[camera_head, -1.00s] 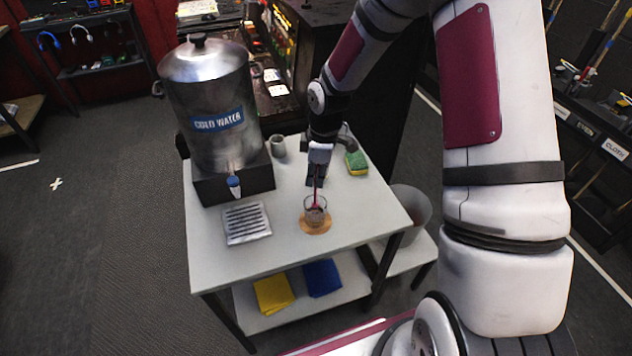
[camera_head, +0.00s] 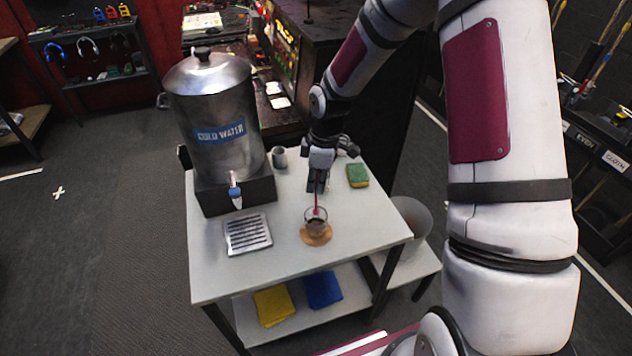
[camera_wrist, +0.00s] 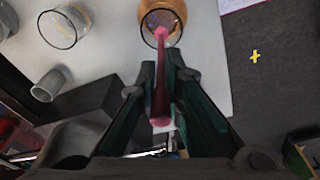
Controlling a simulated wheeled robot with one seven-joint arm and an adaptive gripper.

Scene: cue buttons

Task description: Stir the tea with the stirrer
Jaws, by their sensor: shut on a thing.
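The tea glass (camera_head: 316,222) stands on a round wooden coaster (camera_head: 318,240) at the right front of the white table. My gripper (camera_head: 317,188) is just behind and above the glass, pointing down. It is shut on the pink stirrer (camera_wrist: 161,85), whose far end reaches into the glass. In the wrist view the glass (camera_wrist: 160,24) is at the top centre, with the stirrer's tip inside its rim. My gripper's fingers (camera_wrist: 166,75) lie on both sides of the stirrer. The tea's surface is too small to make out clearly.
The cold water dispenser (camera_head: 212,115) stands at the table's back left, above a metal drip tray (camera_head: 247,234). A small grey cup (camera_head: 279,157) and a green-yellow sponge (camera_head: 357,175) are at the back. Yellow (camera_head: 273,305) and blue (camera_head: 322,289) cloths lie on the lower shelf.

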